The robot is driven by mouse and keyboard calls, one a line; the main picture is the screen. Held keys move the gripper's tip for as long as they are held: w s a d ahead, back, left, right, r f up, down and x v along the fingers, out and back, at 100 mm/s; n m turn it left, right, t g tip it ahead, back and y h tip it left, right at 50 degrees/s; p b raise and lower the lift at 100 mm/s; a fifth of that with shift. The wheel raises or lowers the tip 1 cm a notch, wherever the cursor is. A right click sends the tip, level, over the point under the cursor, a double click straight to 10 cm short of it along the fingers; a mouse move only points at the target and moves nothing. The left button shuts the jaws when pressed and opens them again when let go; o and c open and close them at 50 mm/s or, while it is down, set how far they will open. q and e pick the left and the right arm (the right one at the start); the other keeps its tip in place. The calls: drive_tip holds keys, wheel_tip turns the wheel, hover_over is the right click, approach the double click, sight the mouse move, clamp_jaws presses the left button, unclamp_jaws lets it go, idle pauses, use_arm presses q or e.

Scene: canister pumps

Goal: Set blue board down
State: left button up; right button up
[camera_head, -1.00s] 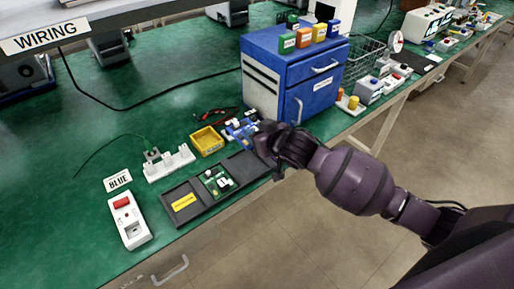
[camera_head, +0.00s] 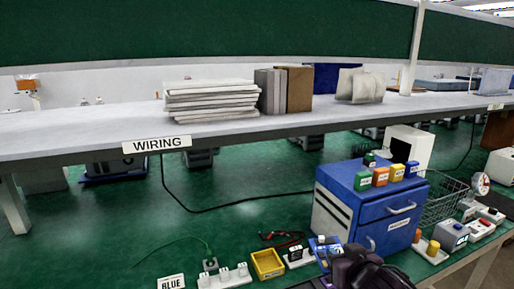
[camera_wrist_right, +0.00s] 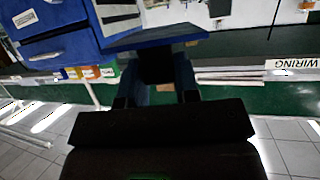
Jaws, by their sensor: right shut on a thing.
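The blue board (camera_head: 324,249), with white and dark parts on it, is at the lower middle of the head view, beside the blue cabinet. My right gripper (camera_head: 343,258) is shut on its near right edge; my dark hand hides part of the board. In the right wrist view the board (camera_wrist_right: 158,38) shows as a thin blue slab across the fingertips of the gripper (camera_wrist_right: 157,65). I cannot tell whether the board touches the bench. My left gripper is out of view.
A blue drawer cabinet (camera_head: 367,212) with coloured blocks on top stands right of the board. A yellow bin (camera_head: 267,264) and a white power strip (camera_head: 224,277) are to its left. The WIRING shelf (camera_head: 60,138) overhangs the green bench (camera_head: 240,225), whose middle is largely clear.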

drive_tip(key=s+d+f+m+h, duration=0.1)
drive_tip(key=s+d+f, duration=0.1)
drive_tip(key=s, duration=0.4)
drive_tip(key=shift+s+f+h, duration=0.2)
drive_tip(key=shift+f+h, duration=0.1)
drive_tip(key=shift+f, duration=0.5)
idle(0.6)
